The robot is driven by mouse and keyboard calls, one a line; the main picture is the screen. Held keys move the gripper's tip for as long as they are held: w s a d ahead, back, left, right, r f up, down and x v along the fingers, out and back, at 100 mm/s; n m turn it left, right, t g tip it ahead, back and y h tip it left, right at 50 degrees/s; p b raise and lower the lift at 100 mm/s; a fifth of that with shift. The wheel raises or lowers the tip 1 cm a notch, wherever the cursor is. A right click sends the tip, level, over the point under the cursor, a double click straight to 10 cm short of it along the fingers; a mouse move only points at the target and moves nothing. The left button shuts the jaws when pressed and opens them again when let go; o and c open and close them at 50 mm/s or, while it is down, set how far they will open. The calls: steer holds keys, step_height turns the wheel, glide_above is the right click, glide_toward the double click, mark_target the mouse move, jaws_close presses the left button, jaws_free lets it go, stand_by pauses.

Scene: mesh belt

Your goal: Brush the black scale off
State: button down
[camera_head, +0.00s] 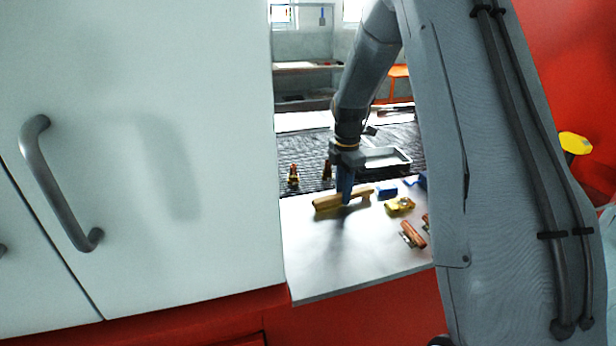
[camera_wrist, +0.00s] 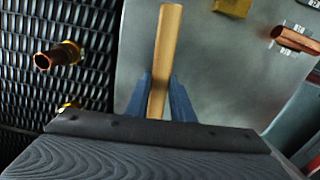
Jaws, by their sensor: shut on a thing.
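My gripper (camera_head: 345,196) points down over the white table with its blue fingers shut on a long wooden bar, likely the brush handle (camera_head: 328,202). In the wrist view the pale wooden handle (camera_wrist: 166,50) runs up from between the two fingers (camera_wrist: 162,100). No bristles can be made out. A copper tube with a brass fitting (camera_wrist: 55,56) stands on the dark mesh belt, left of the gripper; in the head view it may be one of two small fittings (camera_head: 293,175) there. I cannot make out any black scale clearly.
The mesh belt (camera_head: 305,155) lies behind the white table (camera_head: 310,265). Blue pieces (camera_head: 387,193), a yellow piece (camera_head: 400,206) and copper-coloured pieces (camera_head: 412,235) lie right of the handle. The table's front left is clear. A white cabinet (camera_head: 150,150) fills the left.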

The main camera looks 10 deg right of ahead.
step_height(320, 180, up, 3)
steer(key=shift+r+p, duration=0.1)
steer(key=shift+p, duration=0.45)
steer(key=shift+s+r, duration=0.1)
steer(key=shift+r, duration=0.15)
steer(key=shift+r+p, duration=1.65)
steer(key=shift+r, duration=0.65)
